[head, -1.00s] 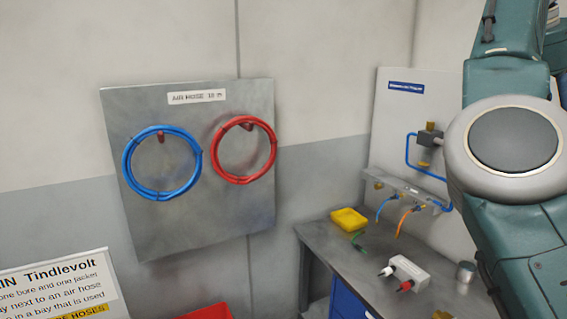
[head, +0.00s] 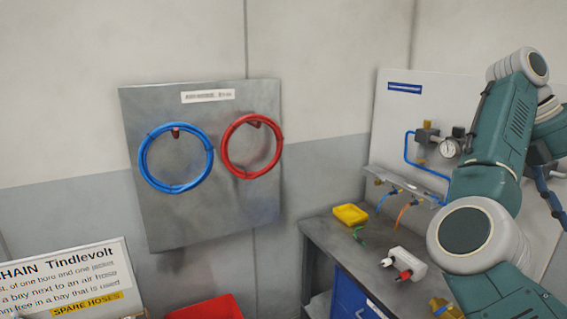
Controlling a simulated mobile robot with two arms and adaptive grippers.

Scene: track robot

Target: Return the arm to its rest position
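My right arm (head: 490,180) comes in at the right side of the head view, bent, with its large round joint in front of the workbench. Its gripper is outside the picture. My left arm and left gripper do not show. A coiled blue hose (head: 176,158) and a coiled red hose (head: 252,146) hang on pegs on a grey metal panel (head: 205,215) on the wall, apart from my arm.
A workbench (head: 345,250) at the right holds a yellow tray (head: 350,214) and a white block with connectors (head: 403,263). A white panel with a gauge (head: 449,147) stands behind it, partly hidden by my arm. A red bin (head: 210,308) and a sign (head: 75,278) are at the bottom.

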